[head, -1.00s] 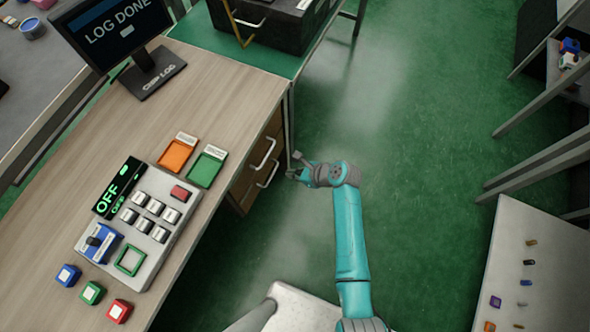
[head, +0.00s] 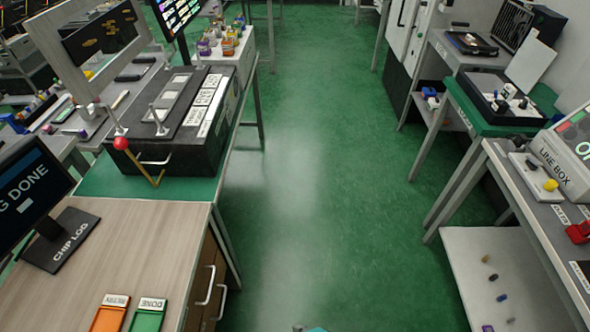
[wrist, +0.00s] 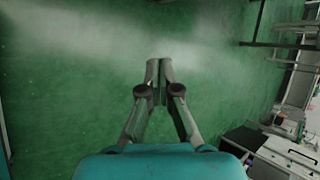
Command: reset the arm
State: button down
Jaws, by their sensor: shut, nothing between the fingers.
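My gripper (wrist: 160,70) shows in the wrist view with its two fingers together and nothing between them. It hangs over bare green floor and touches nothing. In the head view only a small teal bit of my arm shows at the bottom edge, and the gripper itself is out of that view.
A wooden desk (head: 130,240) with drawers stands at the left. Behind it, a black case (head: 190,150) with a red-knobbed lever (head: 121,144) stands on a green-topped table. Benches with a line box (head: 565,160) line the right. The green floor (head: 320,220) between is clear.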

jog(key=s+d+r+n+t+h, duration=0.35)
jog(key=s+d+r+n, duration=0.25)
jog(key=s+d+r, duration=0.5)
jog(key=s+d+r+n+t, duration=0.1)
jog(key=s+d+r+n, duration=0.1)
jog(key=r, duration=0.5)
jog(key=s+d+r+n+t+h, duration=0.1)
jog(key=s+d+r+n+t, duration=0.1)
jog(key=s+r, duration=0.3)
jog(key=s+d+r+n+t+h, duration=0.1)
jog(key=s+d+r+n+t, duration=0.1)
jog(key=r, duration=0.7)
jog(key=shift+s+n, duration=0.8)
jog(key=shift+n, duration=0.2)
jog(key=shift+h, duration=0.25)
